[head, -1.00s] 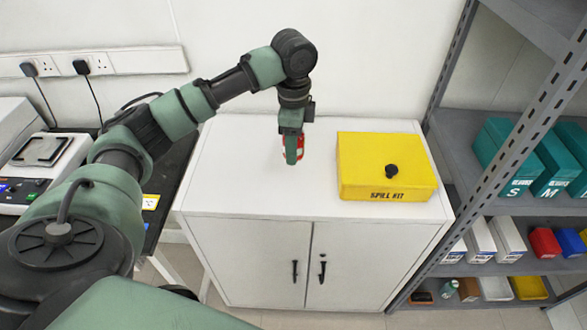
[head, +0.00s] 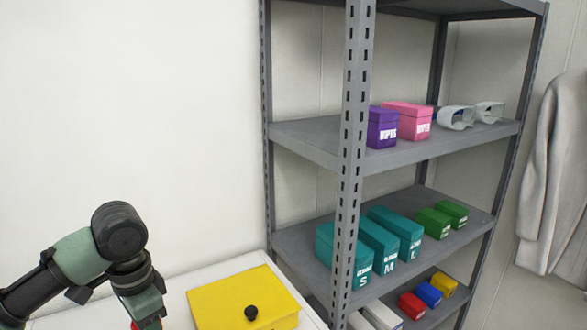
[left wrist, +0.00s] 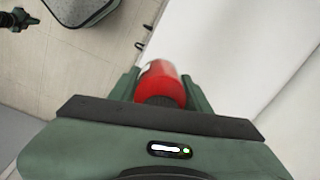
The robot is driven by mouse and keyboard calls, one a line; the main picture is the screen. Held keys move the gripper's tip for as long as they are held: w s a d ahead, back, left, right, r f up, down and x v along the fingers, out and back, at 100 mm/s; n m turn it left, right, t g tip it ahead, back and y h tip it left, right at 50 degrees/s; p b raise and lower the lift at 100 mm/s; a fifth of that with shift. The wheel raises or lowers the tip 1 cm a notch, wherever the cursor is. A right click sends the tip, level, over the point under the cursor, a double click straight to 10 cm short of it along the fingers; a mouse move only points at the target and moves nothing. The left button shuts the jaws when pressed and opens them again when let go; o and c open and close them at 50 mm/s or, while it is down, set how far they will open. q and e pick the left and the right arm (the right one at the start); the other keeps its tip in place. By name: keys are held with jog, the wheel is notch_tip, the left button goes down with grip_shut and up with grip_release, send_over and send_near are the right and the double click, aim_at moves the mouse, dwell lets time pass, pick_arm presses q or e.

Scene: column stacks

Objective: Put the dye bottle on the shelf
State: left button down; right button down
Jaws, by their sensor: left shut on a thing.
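My left gripper (left wrist: 160,88) is shut on the dye bottle (left wrist: 164,82), a red bottle with a pale end, held between the two green fingers in the left wrist view. In the head view the left arm hangs down at the lower left, and only a sliver of the red bottle shows at the bottom edge. The grey metal shelf (head: 305,134) stands to the right of the arm, with several levels. The gripper is apart from the shelf, by the white cabinet. My right gripper is not seen in the head view.
A yellow spill box (head: 235,298) with a black knob sits on the cabinet top between arm and shelf. Purple (head: 382,128) and pink (head: 408,118) boxes and goggles (head: 456,118) fill the upper level's right. Teal boxes (head: 345,258) stand lower. A perforated post (head: 353,90) fronts the shelf.

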pick_arm(q)
jog(key=s+d+f+n, duration=0.4)
jog(key=s+d+n, duration=0.3)
jog(key=s, duration=0.4)
jog(key=shift+d+f+n, duration=0.15)
jog(key=shift+d+n, duration=0.25)
jog(key=shift+n, duration=0.2)
